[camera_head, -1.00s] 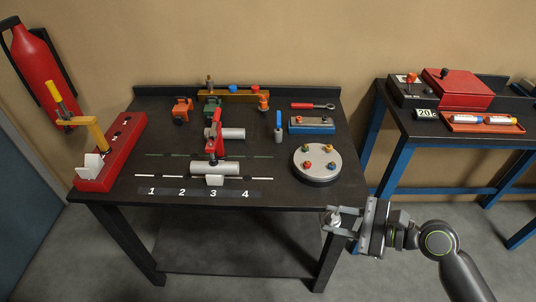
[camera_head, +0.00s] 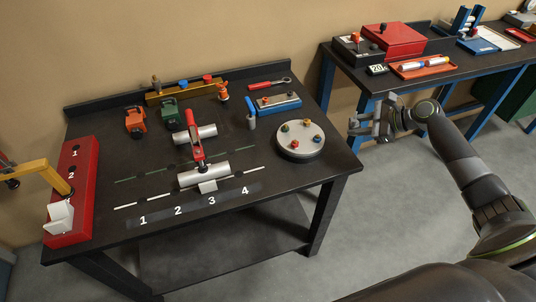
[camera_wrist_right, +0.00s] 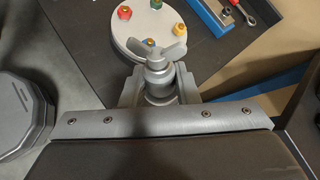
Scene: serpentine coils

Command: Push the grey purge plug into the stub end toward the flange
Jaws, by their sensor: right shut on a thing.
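My right gripper (camera_head: 370,126) is off the right edge of the black workbench. In the right wrist view it is shut on a grey plug with a winged top (camera_wrist_right: 158,66), held upright between the fingers. Two silver pipe pieces lie on the bench, a front one (camera_head: 215,173) and a back one (camera_head: 206,131). I cannot tell which part is the stub end or the flange.
A round grey plate (camera_head: 287,147) with coloured knobs sits at the bench's right, nearest my gripper. A second bench (camera_head: 432,80) with a red box stands behind. The bench's front strip is mostly clear.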

